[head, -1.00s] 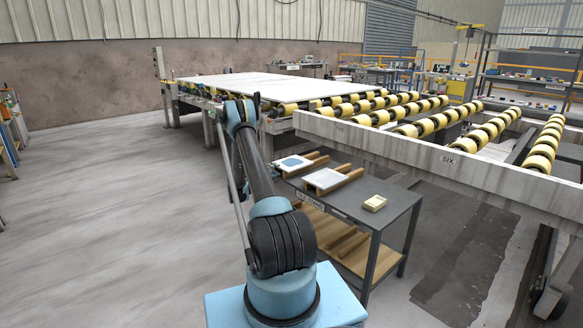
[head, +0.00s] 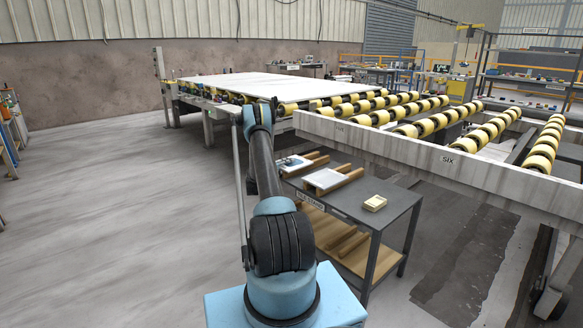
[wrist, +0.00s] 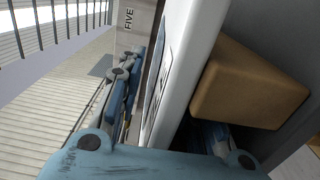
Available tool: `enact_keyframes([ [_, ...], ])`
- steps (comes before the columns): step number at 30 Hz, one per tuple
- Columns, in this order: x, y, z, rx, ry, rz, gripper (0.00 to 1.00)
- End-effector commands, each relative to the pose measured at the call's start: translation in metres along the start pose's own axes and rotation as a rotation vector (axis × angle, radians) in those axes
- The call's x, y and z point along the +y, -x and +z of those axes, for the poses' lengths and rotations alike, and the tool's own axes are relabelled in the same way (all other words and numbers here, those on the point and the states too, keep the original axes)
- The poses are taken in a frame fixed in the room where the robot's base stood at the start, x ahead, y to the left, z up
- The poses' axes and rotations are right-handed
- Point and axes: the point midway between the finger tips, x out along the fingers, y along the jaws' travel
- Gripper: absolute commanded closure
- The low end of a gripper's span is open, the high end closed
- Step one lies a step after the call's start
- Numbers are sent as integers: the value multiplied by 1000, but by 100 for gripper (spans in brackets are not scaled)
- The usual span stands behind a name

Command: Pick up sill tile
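Two pale tiles lie on wooden rails on the grey tile stand (head: 345,200): a front tile (head: 323,179) and a rear-left tile (head: 296,168). I cannot tell from a label which is the sill tile. My gripper (wrist: 172,108) is at the rear-left tile, partly hidden behind my arm in the head view. In the wrist view, that tile's white edge (wrist: 186,70) runs between my fingers. The left finger is beside its marked face, with a gap; the right finger is on the other side, partly hidden near a wooden rail (wrist: 245,85). The gripper looks open around the tile.
A small cream box (head: 375,203) sits at the stand's right. A roller frame (head: 440,158) marked FIVE and SIX stands close behind and right. A large pale slab (head: 260,84) lies on rollers farther back. The floor to the left is clear.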

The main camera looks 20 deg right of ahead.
Motion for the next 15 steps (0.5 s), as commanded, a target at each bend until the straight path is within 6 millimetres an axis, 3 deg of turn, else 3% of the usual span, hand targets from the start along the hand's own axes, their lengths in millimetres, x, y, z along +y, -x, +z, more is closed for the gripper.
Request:
enact_keyframes([
  [7,0,-3,0,0,0,0,67],
  [11,0,-3,0,0,0,0,96],
  [15,0,-3,0,0,0,0,100],
])
